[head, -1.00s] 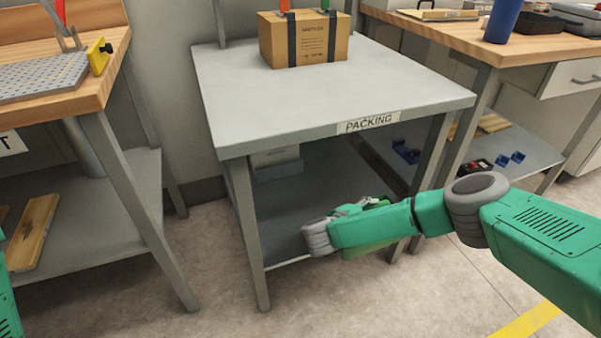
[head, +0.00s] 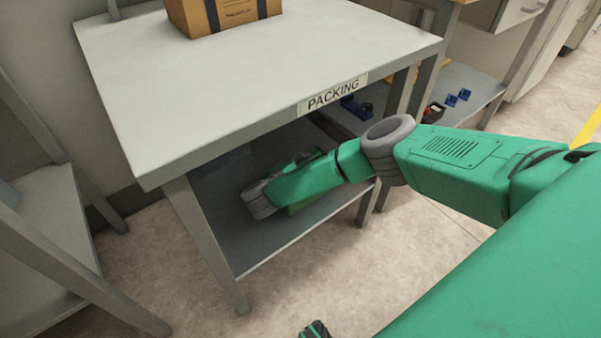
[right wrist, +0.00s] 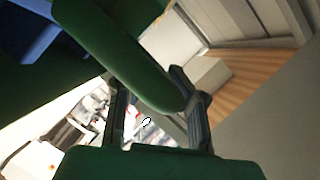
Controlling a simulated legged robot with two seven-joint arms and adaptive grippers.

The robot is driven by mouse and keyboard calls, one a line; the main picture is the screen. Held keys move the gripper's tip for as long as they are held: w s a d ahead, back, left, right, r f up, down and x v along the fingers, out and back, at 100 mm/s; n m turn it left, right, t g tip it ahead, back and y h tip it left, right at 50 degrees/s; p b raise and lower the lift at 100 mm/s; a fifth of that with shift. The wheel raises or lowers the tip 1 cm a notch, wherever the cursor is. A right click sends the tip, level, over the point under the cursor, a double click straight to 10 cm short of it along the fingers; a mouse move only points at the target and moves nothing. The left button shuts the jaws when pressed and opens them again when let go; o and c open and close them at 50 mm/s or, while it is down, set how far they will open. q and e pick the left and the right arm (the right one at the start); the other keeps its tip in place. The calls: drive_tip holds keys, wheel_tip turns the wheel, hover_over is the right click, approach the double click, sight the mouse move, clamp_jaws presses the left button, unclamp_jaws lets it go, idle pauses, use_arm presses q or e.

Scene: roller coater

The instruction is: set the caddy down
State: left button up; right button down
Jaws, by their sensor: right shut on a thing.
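The caddy is green. In the right wrist view its dark green bar (right wrist: 130,65) passes between the two dark fingers of my right gripper (right wrist: 150,92), which is shut on it. In the head view only small bits of the caddy (head: 300,206) show around my right wrist, in the space under the packing table's top and over its lower shelf (head: 255,255). My wrist and forearm hide the rest. I cannot tell whether the caddy's base touches the shelf. My left gripper is not clearly in view.
The packing table (head: 250,70) has a grey top above my forearm and a front leg (head: 205,240) left of my wrist. A cardboard box (head: 225,12) stands on top. Blue parts (head: 458,96) lie on the shelf to the right. The lower shelf's front left part looks bare.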

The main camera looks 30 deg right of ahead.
drive_tip(key=f, duration=0.1)
drive_tip(key=f+b, duration=0.2)
drive_tip(key=shift+a+f, duration=0.25)
drive_tip(key=shift+f, duration=0.1)
drive_tip(key=shift+d+r, duration=0.1)
drive_tip(key=shift+r, duration=0.05)
drive_tip(key=c, duration=1.6)
unclamp_jaws()
drive_tip(key=shift+o, duration=0.2)
drive_tip(key=shift+a, duration=0.2)
drive_tip(key=p+v, duration=0.2)
drive_tip(key=v, duration=0.4)
drive_tip(key=shift+s+a+r+p, duration=0.1)
drive_tip(key=shift+s+a+p, duration=0.25)
drive_tip(key=shift+a, duration=0.15)
